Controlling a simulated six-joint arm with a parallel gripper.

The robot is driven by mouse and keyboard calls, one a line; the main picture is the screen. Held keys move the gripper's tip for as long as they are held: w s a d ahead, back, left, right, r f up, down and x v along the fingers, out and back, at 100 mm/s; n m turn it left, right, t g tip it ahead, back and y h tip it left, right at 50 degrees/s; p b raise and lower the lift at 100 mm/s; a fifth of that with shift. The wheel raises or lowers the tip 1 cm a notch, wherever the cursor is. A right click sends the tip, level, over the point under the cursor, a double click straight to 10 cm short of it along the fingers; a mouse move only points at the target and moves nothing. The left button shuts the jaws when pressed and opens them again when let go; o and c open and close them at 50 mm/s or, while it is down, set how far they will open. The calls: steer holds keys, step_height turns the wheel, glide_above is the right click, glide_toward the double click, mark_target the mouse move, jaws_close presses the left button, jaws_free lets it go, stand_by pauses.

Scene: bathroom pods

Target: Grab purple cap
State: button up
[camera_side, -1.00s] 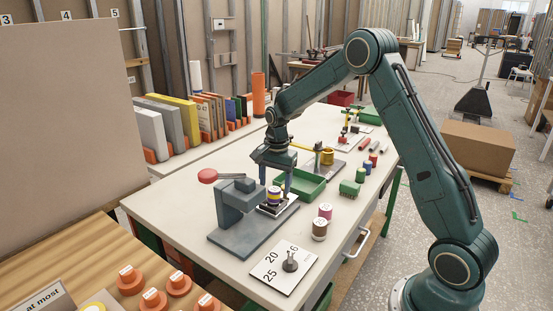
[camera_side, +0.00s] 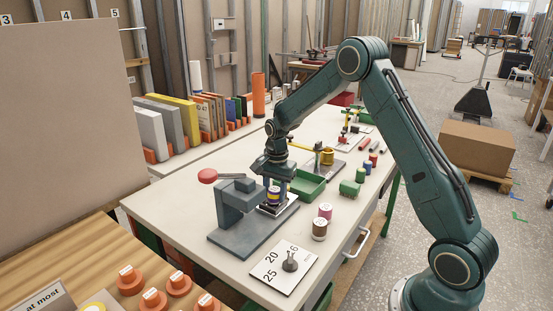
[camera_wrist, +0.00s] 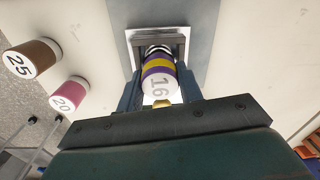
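The purple cap (camera_side: 274,190) is a short upright cylinder with purple, yellow and white bands. It stands on the plate of the grey press-like fixture (camera_side: 232,240). In the wrist view the cap (camera_wrist: 158,80) shows a white top marked 16. My gripper (camera_side: 275,189) points down over it. In the wrist view my gripper's fingers (camera_wrist: 160,88) stand on either side of the cap, very close to it. I cannot tell whether they press on it. The lower part of the cap is partly hidden.
The fixture has a red knob (camera_side: 207,175) on the left. A pink spool (camera_side: 325,211) and a brown spool (camera_side: 319,230) stand to the right, with a green tray (camera_side: 308,188) behind. A white numbered plate (camera_side: 270,275) lies at the front. The table's left part is clear.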

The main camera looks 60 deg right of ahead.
mark_target(275, 189)
steer(key=c, duration=0.5)
step_height(275, 189, up, 20)
steer(key=shift+r, duration=0.1)
stand_by(0.5)
stand_by(0.5)
